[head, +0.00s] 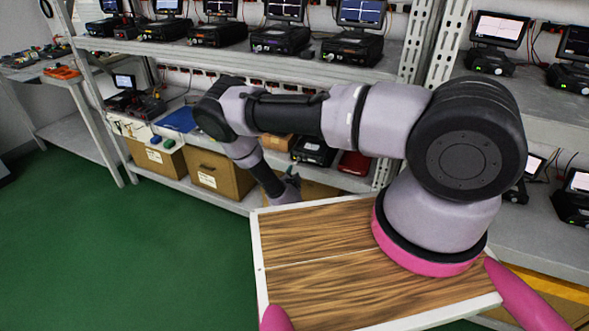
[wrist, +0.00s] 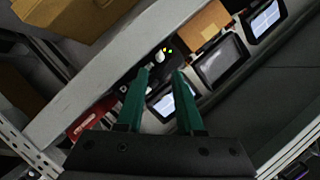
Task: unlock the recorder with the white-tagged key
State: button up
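My gripper (wrist: 162,74) has two green fingers set apart, with nothing visible held between them. In the head view my gripper (head: 287,190) is low by the lower shelf, in front of a black recorder (head: 313,151). In the wrist view the fingertips point towards a black unit (wrist: 133,72) with a small white round part and yellow-green lights; they look short of it, but contact is hard to judge. I cannot make out a white-tagged key in either view. Which of the several recorders the task means is not clear.
A red case (head: 355,163) lies right of the recorder. A cardboard box (head: 218,178) stands below the shelf; a blue tray (head: 180,119) is left. Metal shelves (head: 240,59) hold several recorders with screens. Green floor (head: 120,255) is clear at left.

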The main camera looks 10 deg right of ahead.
jog(key=v, duration=0.2)
jog(key=shift+s+a+r, duration=0.1)
jog(key=shift+s, duration=0.15)
